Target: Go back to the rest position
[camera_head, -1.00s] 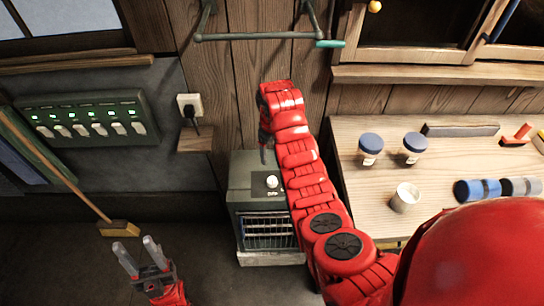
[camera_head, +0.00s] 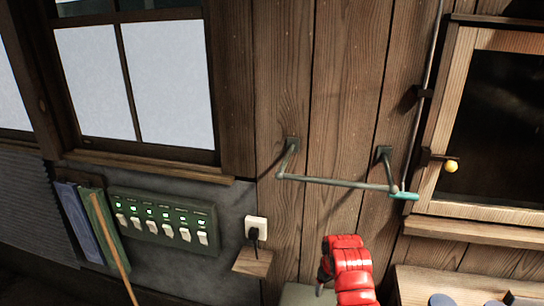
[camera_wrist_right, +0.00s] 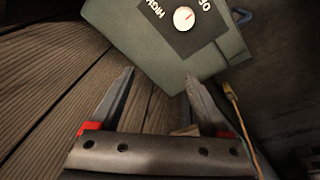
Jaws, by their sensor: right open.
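My right gripper (camera_wrist_right: 158,88) is open and empty in the right wrist view, its two dark fingers apart. Beyond the fingers is the grey-green heater (camera_wrist_right: 140,40) with its white knob (camera_wrist_right: 183,18); the gripper does not hold it. In the head view my right gripper (camera_head: 321,288) hangs at the bottom, partly hidden by my red wrist, above the heater's top (camera_head: 300,295). My left gripper is outside both current views.
A metal wall bar (camera_head: 335,182) with a teal end (camera_head: 404,196) juts out above my right arm. A switch panel (camera_head: 163,222), a plugged socket (camera_head: 256,230) and a small wooden shelf (camera_head: 253,262) are left of it. A workbench edge (camera_head: 415,285) is at lower right.

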